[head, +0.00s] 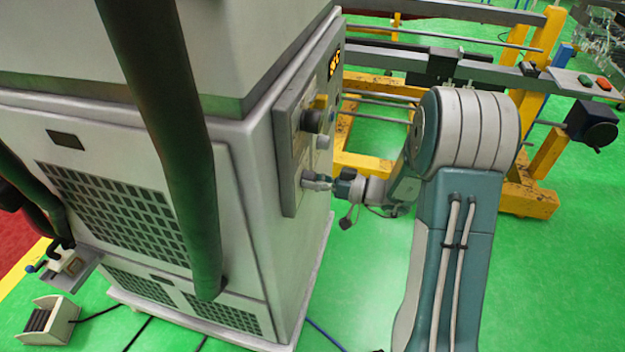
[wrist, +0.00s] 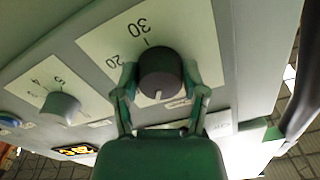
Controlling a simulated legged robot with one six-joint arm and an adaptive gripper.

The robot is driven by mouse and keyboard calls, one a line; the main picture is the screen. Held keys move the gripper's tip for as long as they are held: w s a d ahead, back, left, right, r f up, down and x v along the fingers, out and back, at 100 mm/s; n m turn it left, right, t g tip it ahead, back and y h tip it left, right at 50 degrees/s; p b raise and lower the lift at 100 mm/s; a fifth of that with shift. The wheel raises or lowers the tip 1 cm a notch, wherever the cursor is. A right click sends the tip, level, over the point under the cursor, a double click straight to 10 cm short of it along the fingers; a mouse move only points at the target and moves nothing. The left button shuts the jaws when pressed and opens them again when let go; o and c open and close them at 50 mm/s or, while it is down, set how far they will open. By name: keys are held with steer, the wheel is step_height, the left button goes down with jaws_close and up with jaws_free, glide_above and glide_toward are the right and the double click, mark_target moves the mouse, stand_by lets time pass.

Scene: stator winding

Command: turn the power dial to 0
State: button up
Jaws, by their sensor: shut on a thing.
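The power dial (wrist: 160,68) is a round black knob on a white scale plate (wrist: 205,40), seen in the wrist view. Its scale shows upside-down marks of 20 and 30 above and left of it. A white pointer line on the dial points down in the picture, toward my palm. My gripper (wrist: 160,75) is shut on the dial, one green finger on each side. The lower part of the scale is hidden behind my fingers and palm. In the head view my gripper (head: 318,181) reaches the low part of the cabinet's control panel (head: 287,165) and covers the dial.
In the wrist view a grey knob (wrist: 60,105) with its own scale, a blue button (wrist: 10,121) and an orange display (wrist: 78,151) are at left. The head view shows the grey cabinet (head: 250,185), a thick dark hose (head: 180,150) and a yellow-framed machine (head: 535,160) behind my arm.

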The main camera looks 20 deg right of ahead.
steer(key=n, duration=0.6)
steer(key=shift+f+n, duration=0.2)
steer(key=shift+n, duration=0.1)
stand_by(0.5)
steer(key=o, duration=1.1)
steer(key=shift+o, duration=0.2)
steer(key=shift+r, duration=0.1)
steer(key=shift+w, duration=0.1)
steer(key=v, duration=1.2)
